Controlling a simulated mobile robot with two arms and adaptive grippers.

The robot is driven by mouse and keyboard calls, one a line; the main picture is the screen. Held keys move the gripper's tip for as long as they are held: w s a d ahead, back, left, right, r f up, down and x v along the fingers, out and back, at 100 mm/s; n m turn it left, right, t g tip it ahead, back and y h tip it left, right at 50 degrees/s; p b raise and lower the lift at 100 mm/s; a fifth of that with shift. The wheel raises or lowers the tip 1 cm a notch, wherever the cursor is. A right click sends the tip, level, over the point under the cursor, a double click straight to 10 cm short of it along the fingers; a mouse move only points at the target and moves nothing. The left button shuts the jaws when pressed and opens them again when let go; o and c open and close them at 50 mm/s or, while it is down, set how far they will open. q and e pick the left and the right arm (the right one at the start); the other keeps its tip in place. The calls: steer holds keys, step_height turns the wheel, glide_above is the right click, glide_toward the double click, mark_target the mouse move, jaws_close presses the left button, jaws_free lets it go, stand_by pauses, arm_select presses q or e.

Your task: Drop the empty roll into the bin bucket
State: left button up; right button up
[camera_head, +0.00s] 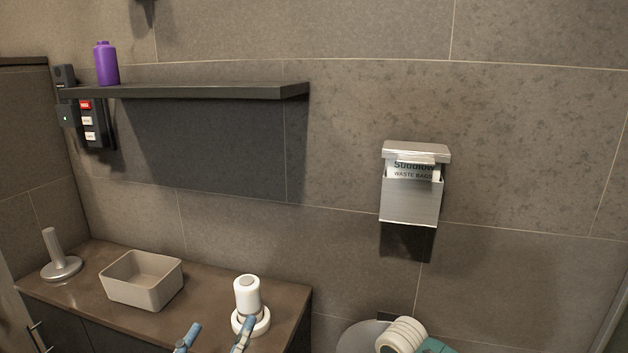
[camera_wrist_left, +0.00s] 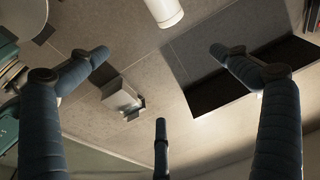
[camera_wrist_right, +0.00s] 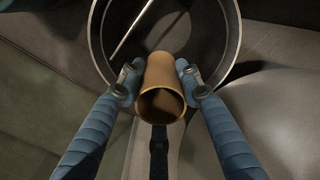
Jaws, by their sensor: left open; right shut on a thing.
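The empty roll (camera_wrist_right: 160,95), a brown cardboard tube, is between the blue fingers of my right gripper (camera_wrist_right: 160,78), which is shut on it. In the right wrist view it overlaps the near rim of the round, metal-rimmed bin bucket (camera_wrist_right: 234,40), whose inside is dark. I cannot tell the tube's height over the rim. In the head view my right gripper is hidden below the frame.
The brown counter (camera_head: 90,296) holds a beige open box (camera_head: 143,298) and an upright grey holder (camera_head: 58,258). A shelf (camera_head: 200,90) carries a purple bottle (camera_head: 106,64). A metal waste-bag dispenser (camera_head: 410,200) hangs on the wall. A grey disc (camera_head: 362,338) shows at the bottom edge.

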arm_select(q)
steer(key=s+r+t+h+b, duration=0.1)
steer(key=s+r+t, duration=0.3)
steer(key=r, duration=0.5)
steer(key=shift+t+h+b, duration=0.3)
steer(key=shift+t+b, duration=0.05)
steer(key=shift+t, duration=0.05)
arm_select(e)
steer(key=shift+f, duration=1.4)
arm_select(q)
steer(key=shift+s, duration=0.1)
arm_select(e)
steer(key=o, duration=0.8)
arm_select(q)
steer(key=shift+f, duration=0.1)
arm_select(e)
step_height(320, 180, up, 12)
